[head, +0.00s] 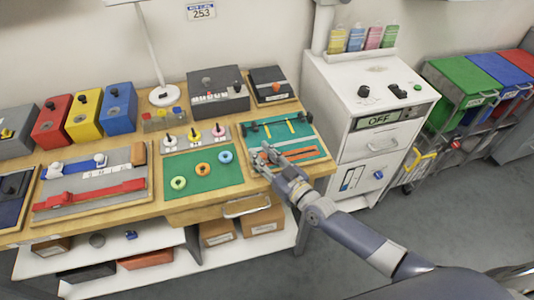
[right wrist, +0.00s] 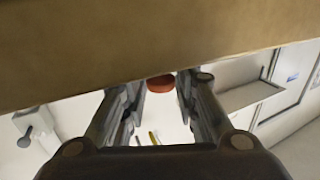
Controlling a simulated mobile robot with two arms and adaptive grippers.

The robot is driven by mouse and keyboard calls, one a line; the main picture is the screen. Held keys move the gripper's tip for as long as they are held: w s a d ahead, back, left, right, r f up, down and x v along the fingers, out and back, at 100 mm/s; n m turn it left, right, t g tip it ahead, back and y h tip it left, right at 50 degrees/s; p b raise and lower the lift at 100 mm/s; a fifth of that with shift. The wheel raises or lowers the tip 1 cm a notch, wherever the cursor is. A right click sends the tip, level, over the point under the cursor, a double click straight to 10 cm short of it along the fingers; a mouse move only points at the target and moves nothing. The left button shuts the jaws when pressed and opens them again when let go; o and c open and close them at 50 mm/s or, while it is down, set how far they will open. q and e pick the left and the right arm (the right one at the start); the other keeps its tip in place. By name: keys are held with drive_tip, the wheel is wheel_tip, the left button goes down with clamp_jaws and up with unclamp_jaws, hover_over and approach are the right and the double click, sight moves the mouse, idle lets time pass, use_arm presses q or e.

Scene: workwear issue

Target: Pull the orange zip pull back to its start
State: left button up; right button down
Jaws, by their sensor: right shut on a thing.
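The teal zip board (head: 311,139) lies at the right end of the wooden bench, with yellow strips along its back part and orange along its front part. My right gripper (head: 268,157) reaches over the board's front left from the lower right. It is shut on the orange zip pull (right wrist: 160,82), which shows as a small orange-red piece between the fingertips in the right wrist view. In the head view the fingers largely cover the pull. My left gripper is not in view.
A green mat (head: 204,187) with several coloured rings lies left of the board. A grey box with knobs (head: 218,92) and a dark box (head: 269,82) stand behind. A white cabinet (head: 375,140) stands close on the right. A drawer handle (head: 245,208) juts from the bench front.

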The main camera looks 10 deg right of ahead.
drive_tip(key=shift+a, duration=0.2)
drive_tip(key=c, duration=1.4)
unclamp_jaws()
drive_tip(key=shift+a, duration=0.2)
drive_tip(key=shift+s+d, duration=0.25)
drive_tip(key=shift+d, duration=0.05)
drive_tip(key=v, duration=1.1)
drive_tip(key=shift+s+d, duration=0.1)
drive_tip(key=shift+s, duration=0.15)
